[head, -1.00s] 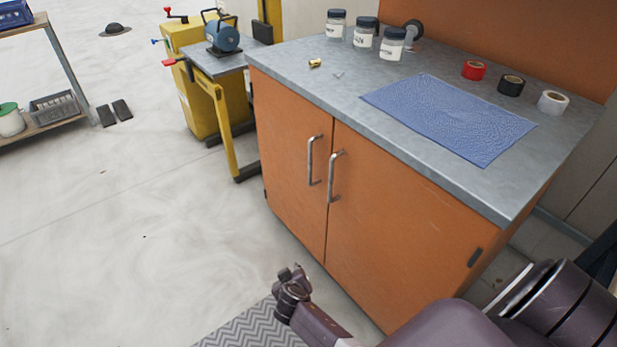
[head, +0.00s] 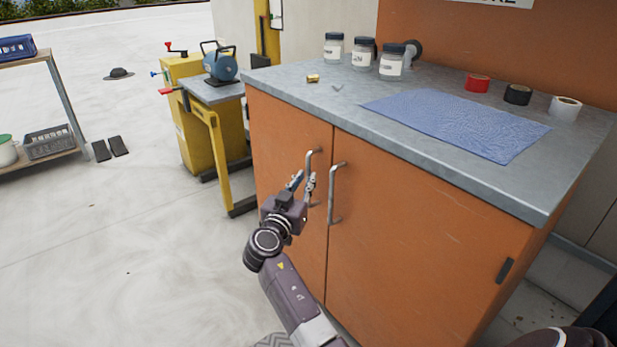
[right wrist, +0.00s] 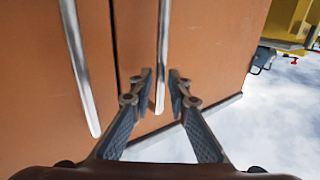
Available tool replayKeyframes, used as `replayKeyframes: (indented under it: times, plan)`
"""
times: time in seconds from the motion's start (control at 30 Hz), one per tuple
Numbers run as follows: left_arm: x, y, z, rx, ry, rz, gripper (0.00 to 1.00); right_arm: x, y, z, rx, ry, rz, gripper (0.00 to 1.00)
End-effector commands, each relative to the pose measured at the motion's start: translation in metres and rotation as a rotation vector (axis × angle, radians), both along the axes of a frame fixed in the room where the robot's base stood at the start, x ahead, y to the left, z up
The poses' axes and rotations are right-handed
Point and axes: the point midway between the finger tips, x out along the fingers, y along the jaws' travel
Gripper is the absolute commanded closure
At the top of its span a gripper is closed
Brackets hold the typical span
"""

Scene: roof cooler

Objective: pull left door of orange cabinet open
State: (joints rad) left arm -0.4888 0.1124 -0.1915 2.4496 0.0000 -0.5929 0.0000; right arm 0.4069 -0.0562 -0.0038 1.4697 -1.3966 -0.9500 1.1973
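The orange cabinet (head: 420,230) stands under a grey worktop, and both its doors are shut. The left door (head: 275,150) has a vertical metal handle (head: 308,159) near the seam; the right door's handle (head: 332,195) is beside it. My right gripper (head: 304,178) is at the left door's handle, its fingers partly covering that handle's lower part. In the right wrist view, its fingers (right wrist: 161,73) are apart, with the left door's handle (right wrist: 163,45) between them. The right door's handle (right wrist: 75,60) lies outside the fingers. Contact cannot be told. My left gripper is out of view.
On the worktop (head: 300,85) are a blue mat (head: 455,122), jars (head: 362,55) and tape rolls (head: 517,94). A yellow stand (head: 222,150) with a blue machine (head: 218,65) is left of the cabinet. The floor before the left door is open.

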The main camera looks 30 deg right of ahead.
Motion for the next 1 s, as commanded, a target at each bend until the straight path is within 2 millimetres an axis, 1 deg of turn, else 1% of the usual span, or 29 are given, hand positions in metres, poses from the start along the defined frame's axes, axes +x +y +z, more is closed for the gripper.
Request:
replayKeyframes:
  times: [0.03, 0.2, 0.3, 0.53, 0.57, 0.7, 1.0]
  plan:
    - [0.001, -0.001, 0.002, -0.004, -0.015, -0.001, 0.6, 0.005, -0.007, 0.0, -0.001, -0.001, -0.001, 0.84]
    - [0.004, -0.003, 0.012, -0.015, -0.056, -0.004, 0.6, 0.017, -0.02, -0.001, -0.001, 0.002, 0.001, 0.84]
    - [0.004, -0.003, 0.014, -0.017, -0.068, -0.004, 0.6, 0.019, -0.024, -0.001, 0.0, 0.003, 0.001, 0.84]
    - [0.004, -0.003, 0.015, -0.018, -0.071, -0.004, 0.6, 0.02, -0.025, -0.001, 0.0, 0.003, 0.002, 0.84]
    - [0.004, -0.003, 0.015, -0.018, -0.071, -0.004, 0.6, 0.02, -0.024, -0.001, 0.0, 0.003, 0.002, 0.85]
    - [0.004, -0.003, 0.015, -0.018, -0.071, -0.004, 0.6, 0.02, -0.024, -0.001, 0.0, 0.003, 0.002, 1.0]
    - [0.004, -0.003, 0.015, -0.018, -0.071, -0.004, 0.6, 0.02, -0.024, -0.001, 0.0, 0.003, 0.002, 1.0]
